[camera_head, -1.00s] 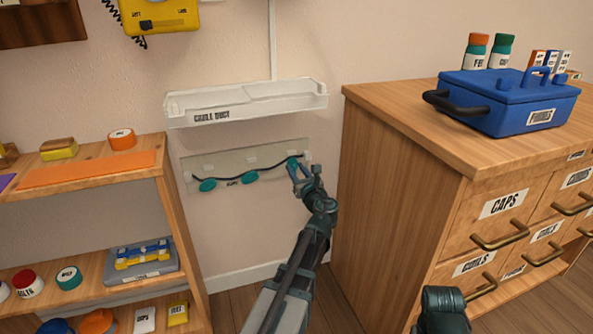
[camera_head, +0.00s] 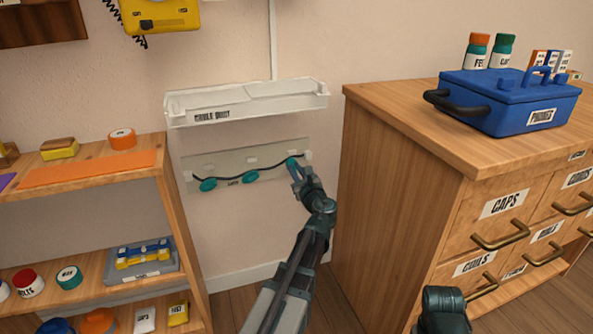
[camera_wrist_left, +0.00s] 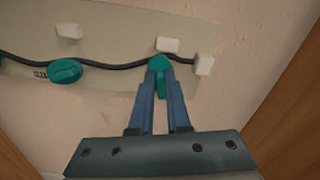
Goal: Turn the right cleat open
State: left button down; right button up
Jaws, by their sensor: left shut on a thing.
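A pale panel on the wall (camera_head: 222,162) carries a dark cable and three teal cleats. The left cleat (camera_head: 208,185) and the middle cleat (camera_head: 250,177) lie across the cable; the middle one also shows in the left wrist view (camera_wrist_left: 65,72). The right cleat (camera_head: 292,161) is at my left gripper (camera_head: 297,172). In the left wrist view, the right cleat (camera_wrist_left: 160,68) points down between the two blue fingers of my left gripper (camera_wrist_left: 160,90), which is shut on it. The fingers hide part of the cleat. My right gripper's fingers are not in view.
A white cable duct tray (camera_head: 247,103) is mounted above the panel. A wooden shelf (camera_head: 168,190) stands on the left and a wooden drawer cabinet (camera_head: 395,145) close on the right of my left arm. A blue toolbox (camera_head: 510,100) sits on the cabinet.

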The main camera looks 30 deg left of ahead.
pick_arm(q)
jog(key=shift+s+a+f+n+b, duration=0.2)
jog(key=shift+f+n+b, duration=0.25)
jog(key=shift+n, duration=2.9)
jog(key=shift+s+a+f+n+b, duration=0.15)
jog(key=shift+f+n+b, duration=0.25)
jog(key=shift+n, duration=2.9)
jog(key=shift+s+a+f+n+b, duration=0.15)
jog(key=shift+f+n+b, duration=0.3)
jog(key=shift+n, duration=2.9)
jog(key=shift+d, duration=0.1)
jog(key=c, duration=0.9)
grip_release()
jog(key=v, duration=1.3)
jog(key=shift+s+d, duration=0.25)
jog(key=shift+d, duration=0.1)
